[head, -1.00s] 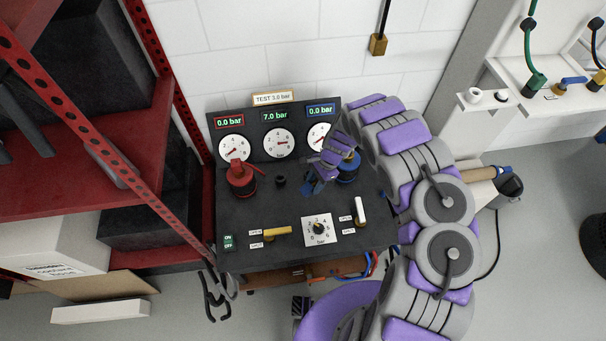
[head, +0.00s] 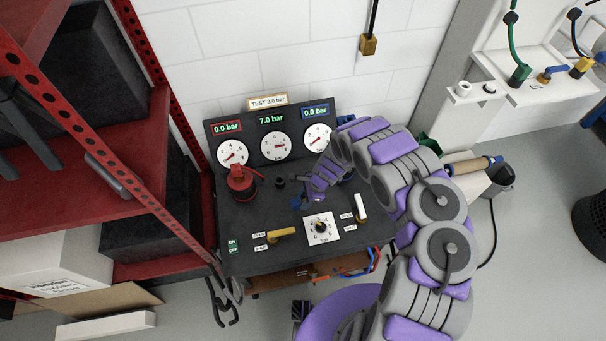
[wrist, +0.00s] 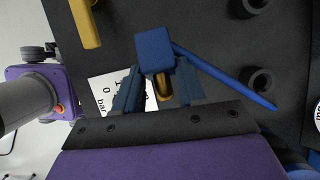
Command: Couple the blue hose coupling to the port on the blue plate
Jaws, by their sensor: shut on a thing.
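My gripper (wrist: 158,92) is shut on a blue coupling (wrist: 155,50), a block with a brass part beneath and a long thin blue lever reaching right in the wrist view. In the head view the held coupling (head: 297,203) is small, above the middle of the dark bench top. The round blue base (wrist: 298,165) shows only as a sliver at the lower right of the wrist view. In the head view my arm mostly hides it, at the bench's back right. The coupling is apart from this base. The port's top cannot be seen now.
A red coupling (head: 240,180) stands at the bench's back left. The bench top (head: 262,215) carries a yellow lever (head: 282,235), a dial (head: 320,228) and a white lever (head: 360,207). Gauges (head: 274,146) stand behind. A red shelf (head: 130,215) is close on the left.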

